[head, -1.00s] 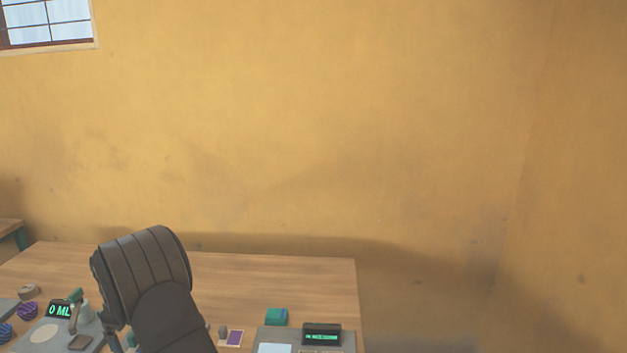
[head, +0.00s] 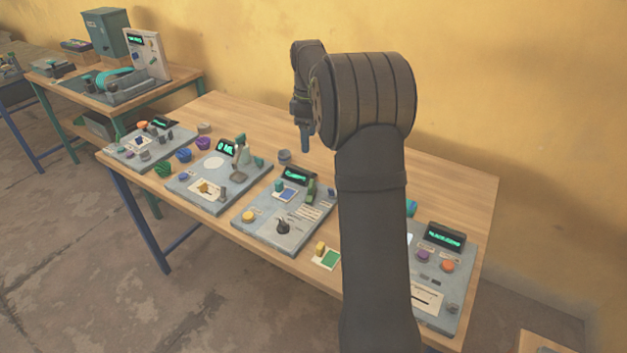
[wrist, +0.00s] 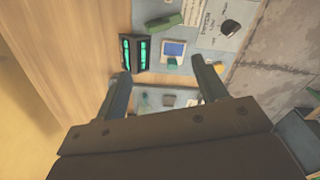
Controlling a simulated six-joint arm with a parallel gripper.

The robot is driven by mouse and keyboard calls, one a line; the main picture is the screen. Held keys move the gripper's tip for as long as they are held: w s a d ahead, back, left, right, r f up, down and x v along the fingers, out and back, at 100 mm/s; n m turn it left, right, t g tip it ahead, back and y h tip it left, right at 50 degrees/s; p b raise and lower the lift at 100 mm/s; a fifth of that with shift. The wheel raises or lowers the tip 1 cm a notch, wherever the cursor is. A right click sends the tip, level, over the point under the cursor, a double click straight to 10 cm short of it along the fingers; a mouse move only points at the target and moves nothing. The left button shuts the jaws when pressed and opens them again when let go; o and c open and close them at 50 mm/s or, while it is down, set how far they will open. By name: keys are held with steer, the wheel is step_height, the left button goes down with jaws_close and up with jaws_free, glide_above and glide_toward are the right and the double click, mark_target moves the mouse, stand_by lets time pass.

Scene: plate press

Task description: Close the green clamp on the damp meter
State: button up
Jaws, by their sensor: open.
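The grey panel (head: 262,222) at the middle of the bench appears to be the damp meter; its lit display (head: 296,175) is too small to read. A dark green bar-like part (head: 311,190), which looks like the clamp, stands at its right side. In the wrist view the green part (wrist: 165,22) lies beyond my fingertips, near the top. My gripper (head: 305,143) hangs above the back of the bench, fingers down. In the wrist view it is open and empty (wrist: 158,68), apart from the green part. Whether the clamp is open cannot be told.
A panel with a white disc (head: 215,162) stands to the left. Another panel (head: 457,290) stands at the right, partly hidden by my arm. A yellow knob (head: 249,216) and a black knob (head: 283,227) sit on the middle panel. The bench's back strip is mostly bare.

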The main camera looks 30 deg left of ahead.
mark_target(311, 183)
steer(key=f, duration=1.6)
steer(key=shift+d+f, duration=0.25)
steer(key=shift+d, duration=0.05)
steer(key=c, duration=1)
